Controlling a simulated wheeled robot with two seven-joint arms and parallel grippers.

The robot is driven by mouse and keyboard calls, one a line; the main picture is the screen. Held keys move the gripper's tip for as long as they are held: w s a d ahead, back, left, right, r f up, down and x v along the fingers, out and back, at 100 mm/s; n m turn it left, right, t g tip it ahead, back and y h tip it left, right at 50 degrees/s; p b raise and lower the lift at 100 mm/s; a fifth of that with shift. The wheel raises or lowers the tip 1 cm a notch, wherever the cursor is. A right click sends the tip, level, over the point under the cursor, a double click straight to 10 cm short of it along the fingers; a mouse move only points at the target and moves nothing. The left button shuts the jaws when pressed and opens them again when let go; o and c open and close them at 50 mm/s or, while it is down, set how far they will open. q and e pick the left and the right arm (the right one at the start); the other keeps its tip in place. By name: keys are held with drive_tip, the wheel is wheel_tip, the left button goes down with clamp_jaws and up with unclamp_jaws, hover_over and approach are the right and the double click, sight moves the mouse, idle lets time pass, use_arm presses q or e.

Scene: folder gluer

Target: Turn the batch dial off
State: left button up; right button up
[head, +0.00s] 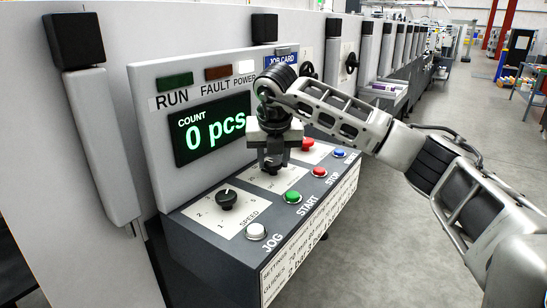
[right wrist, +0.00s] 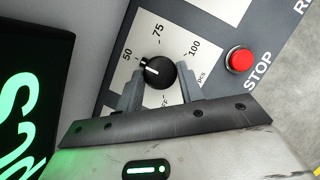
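The batch dial (right wrist: 159,72) is a round black knob with a white pointer line on a white plate in the right wrist view. The plate reads 50, 75, 100 and pcs, with a partly hidden label ending in FF. The pointer is turned toward 50. My right gripper (right wrist: 158,88) has one finger on each side of the dial, and I cannot tell whether they touch it; the fingers are apart. My left gripper is not in view.
The console also carries a speed dial (head: 227,199), a white JOG button (head: 257,230), a green START button (head: 292,197), a red STOP button (head: 319,172) and a blue button (head: 338,153). The display (head: 212,130) behind reads 0 pcs. Open floor lies at the right.

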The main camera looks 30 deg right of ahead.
drive_tip(key=shift+c, duration=1.2)
